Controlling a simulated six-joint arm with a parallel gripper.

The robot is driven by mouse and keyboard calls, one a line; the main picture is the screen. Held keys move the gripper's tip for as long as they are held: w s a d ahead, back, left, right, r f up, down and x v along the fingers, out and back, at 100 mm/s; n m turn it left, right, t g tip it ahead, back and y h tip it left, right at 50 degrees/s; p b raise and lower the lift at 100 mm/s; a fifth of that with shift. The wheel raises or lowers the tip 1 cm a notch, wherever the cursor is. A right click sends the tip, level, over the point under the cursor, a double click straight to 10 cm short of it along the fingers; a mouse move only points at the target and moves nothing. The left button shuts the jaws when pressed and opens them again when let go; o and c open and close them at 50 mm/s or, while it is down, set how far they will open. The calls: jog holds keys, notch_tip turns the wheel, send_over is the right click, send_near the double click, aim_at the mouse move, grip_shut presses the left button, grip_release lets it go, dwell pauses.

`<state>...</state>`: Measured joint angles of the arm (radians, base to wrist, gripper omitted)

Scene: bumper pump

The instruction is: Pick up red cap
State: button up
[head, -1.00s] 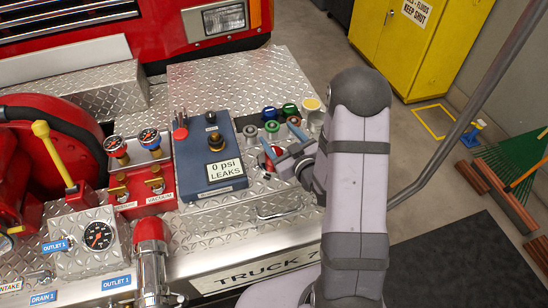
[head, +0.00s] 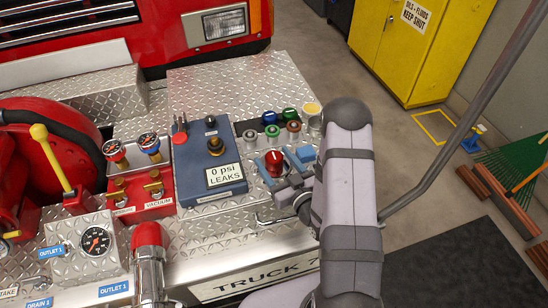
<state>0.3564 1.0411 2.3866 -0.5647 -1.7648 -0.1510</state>
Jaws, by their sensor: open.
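A small red cap (head: 274,161) stands on the diamond-plate deck, just right of the blue-grey gauge box. My gripper (head: 285,162) is open, its blue-tipped fingers on either side of this cap. The cap shows between the fingers; whether they touch it I cannot tell. My arm covers the deck to the right. A larger red cap (head: 147,236) sits on the silver outlet pipe at the front left, well away from my gripper.
Several small coloured caps and ports (head: 283,124) stand just behind my gripper. The gauge box (head: 208,160) with the "0 psi LEAKS" label stands close on the left. A handle rail (head: 280,219) is in front.

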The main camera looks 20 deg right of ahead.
aim_at(270, 151)
jog(key=shift+w+r+p, duration=0.15)
jog(key=shift+w+p, duration=0.4)
jog(key=p+x, duration=0.1)
jog(key=x, duration=0.2)
jog(key=shift+d+r+p, duration=0.1)
jog(key=shift+p, duration=0.25)
jog(key=shift+w+f, duration=0.2)
jog(key=shift+w, duration=0.4)
jog(key=c, duration=1.4)
jog(key=shift+r, duration=0.15)
jog(key=shift+r+b, duration=0.85)
jog(key=shift+r, duration=4.05)
